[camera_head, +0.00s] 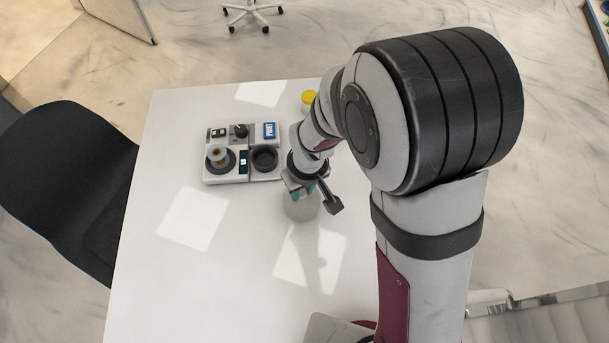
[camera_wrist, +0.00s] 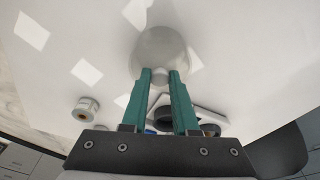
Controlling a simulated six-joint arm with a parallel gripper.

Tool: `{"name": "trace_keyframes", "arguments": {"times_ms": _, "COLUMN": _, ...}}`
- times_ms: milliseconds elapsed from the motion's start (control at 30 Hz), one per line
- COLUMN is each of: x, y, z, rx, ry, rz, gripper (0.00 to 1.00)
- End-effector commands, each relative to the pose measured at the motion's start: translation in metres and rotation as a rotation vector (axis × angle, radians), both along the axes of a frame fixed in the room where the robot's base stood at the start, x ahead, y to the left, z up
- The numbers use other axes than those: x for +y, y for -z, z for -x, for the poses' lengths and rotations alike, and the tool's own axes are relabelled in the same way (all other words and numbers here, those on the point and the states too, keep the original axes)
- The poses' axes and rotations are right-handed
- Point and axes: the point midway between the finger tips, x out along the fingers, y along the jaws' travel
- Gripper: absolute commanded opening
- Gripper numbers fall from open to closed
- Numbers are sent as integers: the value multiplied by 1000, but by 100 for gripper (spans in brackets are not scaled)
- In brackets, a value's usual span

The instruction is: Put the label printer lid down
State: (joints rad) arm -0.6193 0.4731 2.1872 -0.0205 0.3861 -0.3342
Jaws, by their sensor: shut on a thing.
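The lid is a pale grey, see-through dome (camera_head: 303,208) over the white table, below my gripper. It also shows in the wrist view (camera_wrist: 160,48), with a small knob on top. My gripper (camera_head: 300,191) has teal fingers (camera_wrist: 160,76) shut on that knob. I cannot tell whether the lid's rim touches the table. The label printer (camera_head: 241,146) stands left of and behind the lid, with a label roll (camera_head: 219,157) on its left, a dark ring (camera_head: 264,158), a knob and a blue PRINT button (camera_head: 269,130). In the wrist view my fingers partly hide the printer.
A yellow-capped jar (camera_head: 309,97) stands by my arm at the back. A white roll-like thing (camera_wrist: 86,109) shows in the wrist view. A black chair (camera_head: 60,175) is at the table's left edge. The front left of the white table (camera_head: 190,275) is clear.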

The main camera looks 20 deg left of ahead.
Motion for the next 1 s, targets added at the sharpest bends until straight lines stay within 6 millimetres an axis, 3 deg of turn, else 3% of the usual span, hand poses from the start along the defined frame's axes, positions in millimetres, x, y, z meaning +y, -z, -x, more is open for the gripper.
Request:
{"name": "trace_keyframes", "arguments": {"times_ms": 33, "x": 0, "y": 2, "z": 0, "rx": 1, "ry": 0, "rz": 1, "gripper": 0}}
{"name": "trace_keyframes", "arguments": {"times_ms": 67, "x": 0, "y": 1, "z": 0, "rx": 0, "ry": 0, "rz": 0, "gripper": 33}}
{"name": "trace_keyframes", "arguments": {"times_ms": 200, "x": 0, "y": 1, "z": 0, "rx": 0, "ry": 0, "rz": 0, "gripper": 57}}
{"name": "trace_keyframes", "arguments": {"times_ms": 567, "x": 0, "y": -6, "z": 0, "rx": -3, "ry": -1, "rz": -1, "gripper": 57}}
{"name": "trace_keyframes", "arguments": {"times_ms": 1000, "x": -11, "y": -109, "z": 11, "rx": -4, "ry": -1, "rz": -2, "gripper": 57}}
